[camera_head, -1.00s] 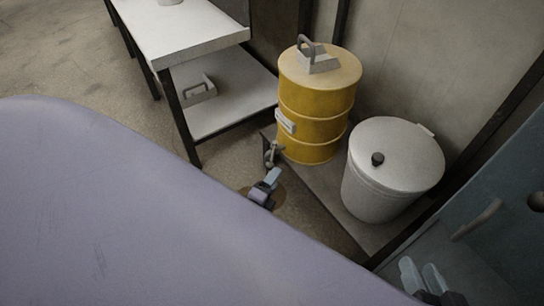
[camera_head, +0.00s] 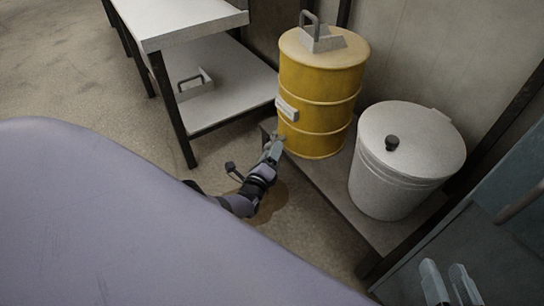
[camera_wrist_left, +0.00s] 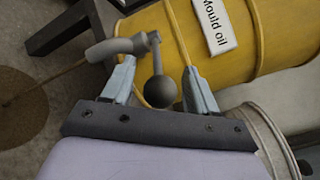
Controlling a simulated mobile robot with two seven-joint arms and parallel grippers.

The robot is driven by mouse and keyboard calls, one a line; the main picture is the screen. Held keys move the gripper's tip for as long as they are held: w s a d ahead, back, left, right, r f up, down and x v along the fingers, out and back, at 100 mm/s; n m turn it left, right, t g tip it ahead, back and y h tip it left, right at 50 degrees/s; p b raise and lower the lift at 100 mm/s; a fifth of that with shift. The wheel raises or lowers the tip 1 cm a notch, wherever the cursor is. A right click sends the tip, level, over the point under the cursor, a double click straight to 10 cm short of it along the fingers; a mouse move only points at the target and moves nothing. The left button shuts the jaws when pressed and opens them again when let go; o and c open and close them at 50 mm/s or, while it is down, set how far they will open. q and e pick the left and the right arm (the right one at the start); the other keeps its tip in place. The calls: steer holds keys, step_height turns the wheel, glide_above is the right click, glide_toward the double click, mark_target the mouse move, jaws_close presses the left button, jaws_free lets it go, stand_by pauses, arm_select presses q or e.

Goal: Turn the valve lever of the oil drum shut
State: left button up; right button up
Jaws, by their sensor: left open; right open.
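The yellow oil drum (camera_head: 322,85) stands on a low shelf; its label reads "Mould oil" in the left wrist view (camera_wrist_left: 215,22). There, a grey tap (camera_wrist_left: 118,47) sticks out from the drum, with a lever ending in a dark ball knob (camera_wrist_left: 160,91). A thin brown stream (camera_wrist_left: 45,80) runs from the spout to a brown puddle (camera_wrist_left: 22,110) on the floor. My left gripper (camera_head: 274,146) is open at the tap, with the knob between its fingers. I cannot tell whether they touch it. My right gripper (camera_head: 450,284) is open and empty at bottom right.
A lidded pale bin (camera_head: 400,180) stands right of the drum on the low shelf (camera_head: 335,195). A two-level table (camera_head: 225,95) stands to the left, with a handled block (camera_head: 195,88) on its lower level. A grey-blue cabinet (camera_head: 490,240) is at the right.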

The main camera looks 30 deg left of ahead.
arm_select(q)
steer(key=shift+w+a, duration=0.1)
steer(key=shift+w, duration=0.25)
arm_select(e)
steer(key=shift+d+r, duration=0.1)
steer(key=shift+d, duration=0.05)
